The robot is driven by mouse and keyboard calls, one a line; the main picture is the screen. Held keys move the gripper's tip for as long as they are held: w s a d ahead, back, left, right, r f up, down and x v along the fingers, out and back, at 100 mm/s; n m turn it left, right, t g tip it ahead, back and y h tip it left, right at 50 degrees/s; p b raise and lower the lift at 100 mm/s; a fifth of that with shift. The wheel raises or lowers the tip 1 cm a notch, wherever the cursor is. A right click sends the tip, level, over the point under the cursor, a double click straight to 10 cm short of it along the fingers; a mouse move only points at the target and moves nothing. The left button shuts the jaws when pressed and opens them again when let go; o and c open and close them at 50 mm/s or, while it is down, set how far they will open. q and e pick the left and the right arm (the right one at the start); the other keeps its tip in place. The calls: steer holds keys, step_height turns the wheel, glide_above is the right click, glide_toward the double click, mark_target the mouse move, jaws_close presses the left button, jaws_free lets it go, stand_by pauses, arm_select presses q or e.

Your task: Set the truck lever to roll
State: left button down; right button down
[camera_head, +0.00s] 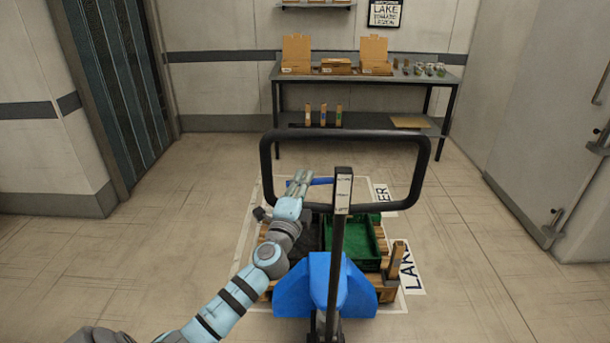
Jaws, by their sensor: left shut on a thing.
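The pallet truck's handle is a black loop (347,134) on an upright post (337,243). A short blue lever (323,181) sticks out to the left of the post, inside the lower part of the loop. My left gripper (300,180) reaches in from the left and is shut on the outer end of the blue lever, its fingers covering that end. No lever marking is readable from here. My right gripper is not in view.
The truck's blue body (324,285) stands in front of a wooden pallet (399,262). The pallet carries a green crate (372,262) and dark crates partly hidden by my arm. A grey table (449,80) with cartons stands at the back wall. Floor on both sides is clear.

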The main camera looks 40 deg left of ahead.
arm_select(q)
steer(key=shift+r+m+p, duration=0.5)
steer(key=shift+r, duration=0.2)
steer(key=shift+f, duration=0.15)
steer(key=c, duration=1.6)
jaws_free()
steer(key=shift+f, duration=0.1)
steer(key=shift+o, duration=0.2)
steer(key=v, duration=1.2)
steer(key=shift+a, duration=0.1)
